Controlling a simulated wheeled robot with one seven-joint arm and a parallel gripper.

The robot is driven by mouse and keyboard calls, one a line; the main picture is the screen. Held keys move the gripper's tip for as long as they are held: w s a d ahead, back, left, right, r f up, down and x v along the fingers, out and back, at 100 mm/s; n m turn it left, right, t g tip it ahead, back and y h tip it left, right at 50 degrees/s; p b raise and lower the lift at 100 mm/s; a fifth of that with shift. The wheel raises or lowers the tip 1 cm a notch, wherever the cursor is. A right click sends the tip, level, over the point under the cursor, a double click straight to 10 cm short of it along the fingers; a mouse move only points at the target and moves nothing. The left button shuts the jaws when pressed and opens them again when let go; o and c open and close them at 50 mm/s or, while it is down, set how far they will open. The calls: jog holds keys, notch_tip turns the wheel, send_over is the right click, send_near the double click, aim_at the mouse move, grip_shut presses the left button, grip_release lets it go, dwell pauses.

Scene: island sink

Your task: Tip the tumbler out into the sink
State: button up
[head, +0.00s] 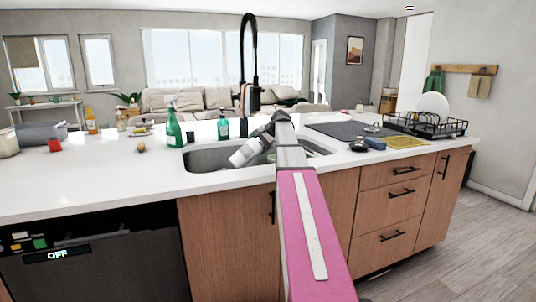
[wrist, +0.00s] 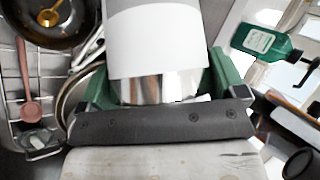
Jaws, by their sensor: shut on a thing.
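The tumbler (head: 243,154) is a white cylinder with a shiny metal band or end. It is tilted well over in the head view, its white end pointing down and left over the sink (head: 204,160). My gripper (head: 264,136) is shut on it at the right side of the sink opening. In the wrist view the tumbler (wrist: 156,42) sits between the green fingers of my gripper (wrist: 160,88), metal part closest to the palm. Its mouth and any contents are hidden. My arm covers part of the sink in the head view.
A wire rack (wrist: 38,92), a dark pan (wrist: 78,28) and a brownish spoon (wrist: 30,108) lie below in the wrist view. A black faucet (head: 252,92) rises behind the sink. A soap bottle (head: 223,128) and green bottle (head: 173,130) stand near the rim.

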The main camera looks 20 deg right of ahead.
jog(key=shift+d+r+m+y, duration=0.2)
jog(key=shift+y, duration=0.4)
jog(key=shift+d+r+m+y, duration=0.15)
jog(key=shift+d+m+y, duration=0.05)
jog(key=shift+y, duration=0.4)
dwell(2.2)
jog(key=shift+w+d+r+m+y+p, duration=0.15)
jog(key=shift+d+y+p, duration=0.1)
jog(key=shift+d+y, duration=0.15)
jog(key=shift+w+d+m+y+p, duration=0.1)
jog(key=shift+d+m+y+p, duration=0.15)
jog(key=shift+d, duration=0.2)
dwell(1.9)
